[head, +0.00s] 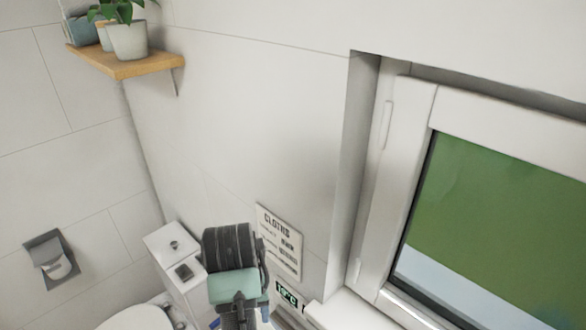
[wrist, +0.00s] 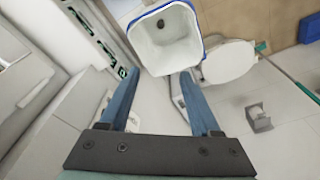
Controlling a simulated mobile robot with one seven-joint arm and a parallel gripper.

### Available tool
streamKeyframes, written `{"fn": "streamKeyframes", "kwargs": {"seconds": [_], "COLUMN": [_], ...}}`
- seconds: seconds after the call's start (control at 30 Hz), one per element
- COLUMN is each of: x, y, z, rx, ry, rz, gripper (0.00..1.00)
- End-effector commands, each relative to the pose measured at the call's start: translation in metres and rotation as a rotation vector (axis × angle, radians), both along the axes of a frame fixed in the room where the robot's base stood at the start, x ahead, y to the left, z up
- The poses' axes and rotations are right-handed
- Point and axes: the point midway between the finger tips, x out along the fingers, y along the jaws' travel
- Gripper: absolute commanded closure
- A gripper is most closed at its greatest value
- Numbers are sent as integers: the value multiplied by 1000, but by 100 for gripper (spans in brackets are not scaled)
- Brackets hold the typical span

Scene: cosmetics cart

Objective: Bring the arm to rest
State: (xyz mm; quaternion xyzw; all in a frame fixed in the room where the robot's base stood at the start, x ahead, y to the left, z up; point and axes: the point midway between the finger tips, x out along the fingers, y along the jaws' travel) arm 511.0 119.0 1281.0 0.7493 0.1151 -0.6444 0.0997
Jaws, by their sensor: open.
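My gripper (wrist: 157,73) shows in the wrist view with its two blue fingers spread wide apart. Nothing is between the fingers. Behind the fingertips is a white container with a blue rim (wrist: 191,3); I cannot tell how far off it is. In the head view my arm, with a dark ribbed part and a teal part, stands at the bottom middle in front of the wall. The gripper's fingers cannot be made out there.
A toilet (wrist: 232,62) and a paper holder (wrist: 259,118) lie beyond the gripper. The holder also shows in the head view (head: 50,258). A wall sign (head: 281,240) is close beside my arm. A window (head: 400,180) is at right, a plant shelf (head: 125,66) upper left.

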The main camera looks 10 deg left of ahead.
Motion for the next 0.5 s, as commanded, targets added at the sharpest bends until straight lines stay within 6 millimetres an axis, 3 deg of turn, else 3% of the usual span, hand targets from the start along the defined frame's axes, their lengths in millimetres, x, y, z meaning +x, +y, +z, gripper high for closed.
{"fn": "streamKeyframes", "kwargs": {"seconds": [0.07, 0.17, 0.27, 0.33, 0.4, 0.5], "x": [5, 34, 74, 96, 104, 90], "y": [0, -1, -8, -18, -33, -58], "z": [-1, 9, 44, 86, 136, 209], "rx": [8, 59, 136, 191, 238, 286], "ry": [-28, -202, -497, -746, -997, -1338], "rz": [-4, -25, -58, -86, -110, -140], "gripper": [36, 36, 36, 36, 36, 36]}}
